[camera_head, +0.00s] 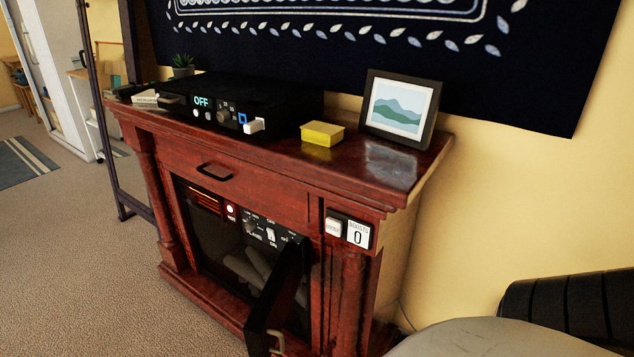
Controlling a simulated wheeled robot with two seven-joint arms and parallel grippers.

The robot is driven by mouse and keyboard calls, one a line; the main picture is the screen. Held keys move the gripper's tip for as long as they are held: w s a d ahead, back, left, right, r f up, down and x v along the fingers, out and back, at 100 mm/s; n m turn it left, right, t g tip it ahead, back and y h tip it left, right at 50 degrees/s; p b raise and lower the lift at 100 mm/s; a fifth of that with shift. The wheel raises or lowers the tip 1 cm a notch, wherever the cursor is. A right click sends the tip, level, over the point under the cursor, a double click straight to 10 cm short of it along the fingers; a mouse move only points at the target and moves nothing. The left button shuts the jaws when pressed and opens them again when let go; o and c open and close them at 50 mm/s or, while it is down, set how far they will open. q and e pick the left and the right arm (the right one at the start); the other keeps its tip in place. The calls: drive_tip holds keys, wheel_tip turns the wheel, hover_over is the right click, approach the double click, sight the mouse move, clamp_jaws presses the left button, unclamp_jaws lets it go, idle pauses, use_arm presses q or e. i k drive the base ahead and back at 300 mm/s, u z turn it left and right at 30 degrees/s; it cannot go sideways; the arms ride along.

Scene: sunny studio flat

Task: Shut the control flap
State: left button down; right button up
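The control flap (283,291) is a black panel on the lower right of the fireplace insert. It stands open, swung out from the front towards me, with a small pale catch or handle near its lower end. The black control panel (262,231) behind it is exposed, showing knobs, a white switch and the words FLAME and ON. A small lit button (231,210) sits to its left. The flap partly covers the insert's right side. Neither of my grippers shows in this view.
The dark red wooden mantel (390,173) carries a black OFF-display unit (177,101), a yellow box (322,134) and a picture frame (400,108). A grey rounded shape fills the lower right. Carpet is clear at left.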

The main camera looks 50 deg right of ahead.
sight(262, 330)
drive_tip(key=z, duration=1.4)
drive_tip(key=i, duration=1)
